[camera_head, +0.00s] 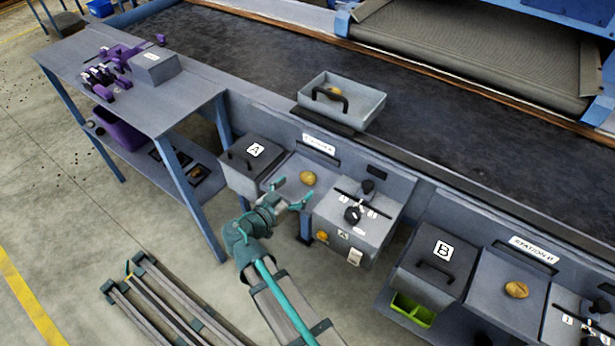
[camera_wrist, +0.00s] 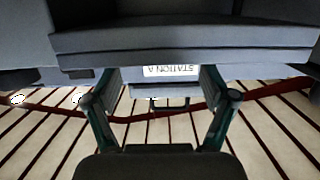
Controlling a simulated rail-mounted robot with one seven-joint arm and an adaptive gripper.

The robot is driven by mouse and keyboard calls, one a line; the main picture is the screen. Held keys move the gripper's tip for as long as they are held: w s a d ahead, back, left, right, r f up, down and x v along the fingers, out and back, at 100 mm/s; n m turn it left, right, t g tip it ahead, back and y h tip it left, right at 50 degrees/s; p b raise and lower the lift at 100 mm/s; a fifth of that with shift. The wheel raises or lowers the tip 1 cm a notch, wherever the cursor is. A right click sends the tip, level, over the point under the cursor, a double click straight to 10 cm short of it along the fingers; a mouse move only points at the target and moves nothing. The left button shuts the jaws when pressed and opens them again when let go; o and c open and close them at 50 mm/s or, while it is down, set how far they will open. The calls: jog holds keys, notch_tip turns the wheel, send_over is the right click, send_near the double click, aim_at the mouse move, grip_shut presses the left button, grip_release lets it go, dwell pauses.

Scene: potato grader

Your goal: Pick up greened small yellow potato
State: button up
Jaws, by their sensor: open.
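A small yellow potato (camera_head: 307,178) lies on the grey tray surface of station A in the head view. Whether it is greened is too small to tell. A second yellow potato (camera_head: 516,289) lies on the station B surface at the lower right. My gripper (camera_head: 291,193) is open and empty, at the front side of station A, just short of the first potato in the picture. In the wrist view my gripper (camera_wrist: 160,108) has its two fingers spread wide, with the upside-down Station A sign (camera_wrist: 170,70) beyond them. No potato shows in that view.
Lidded box A (camera_head: 262,150) stands left of the station A potato, and a control box (camera_head: 350,222) with black knobs stands right. A side table (camera_head: 120,90) holds purple items at the left.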

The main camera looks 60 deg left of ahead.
aim_at(305, 179)
jog(key=shift+p+x, duration=1.45)
jog(key=shift+x, duration=2.15)
jog(key=shift+s+f, duration=0.1)
jog(key=c, duration=1.2)
jog(key=shift+c, duration=0.2)
